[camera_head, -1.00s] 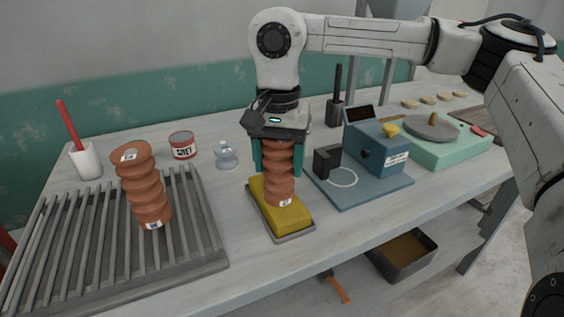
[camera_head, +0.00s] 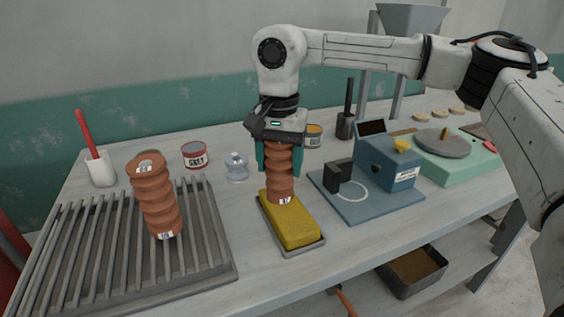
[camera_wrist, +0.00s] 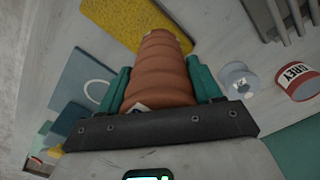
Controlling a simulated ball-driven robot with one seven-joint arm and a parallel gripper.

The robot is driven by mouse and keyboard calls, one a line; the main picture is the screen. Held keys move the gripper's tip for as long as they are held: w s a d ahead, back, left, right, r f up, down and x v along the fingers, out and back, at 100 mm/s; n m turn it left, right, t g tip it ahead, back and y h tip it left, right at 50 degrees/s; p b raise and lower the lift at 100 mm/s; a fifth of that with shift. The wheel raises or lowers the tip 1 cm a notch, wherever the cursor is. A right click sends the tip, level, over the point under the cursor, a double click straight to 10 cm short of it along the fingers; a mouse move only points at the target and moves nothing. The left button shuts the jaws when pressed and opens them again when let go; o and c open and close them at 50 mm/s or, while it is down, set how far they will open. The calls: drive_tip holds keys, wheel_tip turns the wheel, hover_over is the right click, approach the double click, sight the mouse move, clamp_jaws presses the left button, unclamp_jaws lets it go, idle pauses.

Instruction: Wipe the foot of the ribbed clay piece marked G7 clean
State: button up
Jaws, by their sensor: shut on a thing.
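My gripper (camera_head: 279,160) is shut on a brown ribbed clay piece (camera_head: 280,187) and holds it upright. A small pale tag near its foot is too small to read. The foot is at the far end of a yellow sponge (camera_head: 295,225) lying in a grey tray (camera_head: 308,249); I cannot tell whether it presses on it. In the wrist view the clay piece (camera_wrist: 158,70) sits between the green fingers (camera_wrist: 158,90), with the sponge (camera_wrist: 135,18) beyond its foot. A second ribbed clay piece (camera_head: 157,200) with pale tags stands on the slatted rack at left.
The slatted rack (camera_head: 85,250) fills the left. A glass bottle (camera_head: 237,167), a GREY can (camera_head: 195,155) and a white pot (camera_head: 100,168) with a red handle stand behind. A blue device (camera_head: 388,165) on a blue base stands close at right, beside a green wheel unit (camera_head: 455,165).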

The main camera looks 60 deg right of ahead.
drive_tip(key=shift+s+a+b, duration=0.2)
drive_tip(key=shift+s+a, duration=0.55)
drive_tip(key=shift+s, duration=0.35)
drive_tip(key=shift+s+a+b, duration=0.2)
drive_tip(key=shift+s+a, duration=0.5)
drive_tip(key=shift+s, duration=0.35)
drive_tip(key=shift+s+a+b, duration=0.2)
drive_tip(key=shift+s+a, duration=0.55)
drive_tip(key=shift+s, duration=0.35)
drive_tip(key=shift+w+d+p, duration=0.2)
drive_tip(key=shift+w+d, duration=0.55)
drive_tip(key=shift+w, duration=0.35)
drive_tip(key=shift+w+d+p, duration=0.15)
drive_tip(key=shift+w+d, duration=0.6)
drive_tip(key=shift+w, duration=0.4)
drive_tip(key=shift+w+d+p, duration=0.2)
drive_tip(key=shift+w+d, duration=0.55)
drive_tip(key=shift+w, duration=0.35)
drive_tip(key=shift+r, duration=0.1)
wheel_tip(320, 180, up, 7)
drive_tip(key=p, duration=0.5)
drive_tip(key=shift+s+d, duration=0.1)
